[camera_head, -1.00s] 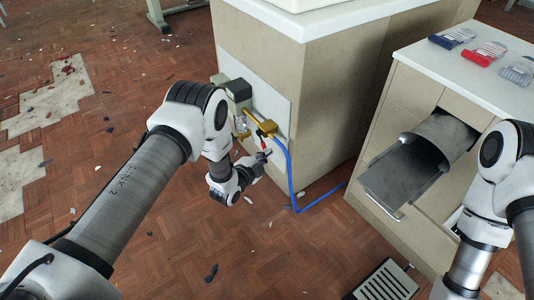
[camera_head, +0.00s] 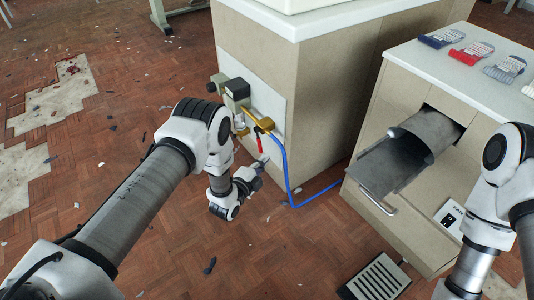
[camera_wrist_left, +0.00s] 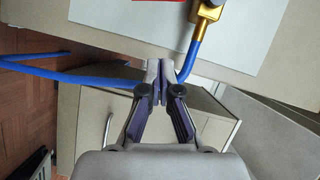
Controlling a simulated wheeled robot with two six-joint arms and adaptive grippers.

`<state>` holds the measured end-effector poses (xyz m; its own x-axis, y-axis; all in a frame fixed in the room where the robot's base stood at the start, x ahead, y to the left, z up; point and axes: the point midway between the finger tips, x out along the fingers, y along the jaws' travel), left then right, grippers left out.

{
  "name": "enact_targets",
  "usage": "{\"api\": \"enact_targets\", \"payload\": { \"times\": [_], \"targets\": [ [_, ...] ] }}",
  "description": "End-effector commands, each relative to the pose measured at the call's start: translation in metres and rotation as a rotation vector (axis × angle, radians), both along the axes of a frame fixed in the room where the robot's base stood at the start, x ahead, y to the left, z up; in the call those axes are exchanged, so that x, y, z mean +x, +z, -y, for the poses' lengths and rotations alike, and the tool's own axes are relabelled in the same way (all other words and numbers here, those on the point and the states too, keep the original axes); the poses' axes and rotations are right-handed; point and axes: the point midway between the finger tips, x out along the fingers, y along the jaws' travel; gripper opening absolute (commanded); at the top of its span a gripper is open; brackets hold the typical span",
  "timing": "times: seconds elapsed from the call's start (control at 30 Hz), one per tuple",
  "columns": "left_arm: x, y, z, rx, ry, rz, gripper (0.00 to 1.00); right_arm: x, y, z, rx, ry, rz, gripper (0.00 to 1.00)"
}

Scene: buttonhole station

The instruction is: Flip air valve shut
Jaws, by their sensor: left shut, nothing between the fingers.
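The air valve is a brass fitting (camera_head: 262,122) on the side of the beige cabinet, with a red lever (camera_head: 259,141) hanging down from it. In the left wrist view the brass fitting (camera_wrist_left: 207,14) is at the top right, and a bit of the red lever (camera_wrist_left: 147,1) shows at the top edge. A blue hose (camera_head: 287,170) runs down from the fitting. My left gripper (camera_head: 259,164) is just below the lever's lower end, apart from it as far as I can tell. In the wrist view its fingers (camera_wrist_left: 158,64) are shut and empty, in front of the hose. My right gripper is out of view.
A regulator-like dark box (camera_head: 237,90) sits beside the valve on a pale plate. A second cabinet (camera_head: 395,90) at right has a grey curved chute and folded coloured items on top. Parquet floor at left is open, with scattered debris.

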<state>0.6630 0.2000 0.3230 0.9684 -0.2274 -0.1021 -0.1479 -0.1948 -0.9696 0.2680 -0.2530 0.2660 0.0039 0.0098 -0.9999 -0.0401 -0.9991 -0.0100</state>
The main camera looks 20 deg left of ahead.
Motion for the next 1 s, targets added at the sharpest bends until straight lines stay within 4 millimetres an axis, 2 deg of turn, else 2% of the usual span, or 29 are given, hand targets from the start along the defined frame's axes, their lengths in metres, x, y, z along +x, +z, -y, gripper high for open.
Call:
{"api": "enact_targets", "payload": {
  "times": [0.03, 0.1, 0.3, 0.87, 1.0],
  "targets": [
    [-0.013, 0.006, -0.004, 0.0, 0.003, -0.008, 0.0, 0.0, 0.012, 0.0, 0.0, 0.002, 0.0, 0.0],
    [-0.029, 0.006, -0.007, 0.0, 0.001, -0.008, 0.0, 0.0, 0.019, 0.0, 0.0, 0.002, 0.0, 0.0],
    [-0.056, 0.007, -0.014, 0.0, 0.001, -0.004, 0.0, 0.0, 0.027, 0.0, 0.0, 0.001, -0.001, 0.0],
    [-0.059, 0.005, -0.014, -0.001, 0.0, -0.002, 0.0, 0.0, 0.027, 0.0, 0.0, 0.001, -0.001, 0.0],
    [-0.049, 0.02, -0.014, -0.001, 0.0, 0.024, 0.0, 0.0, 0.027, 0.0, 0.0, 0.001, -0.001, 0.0]
  ]
}}
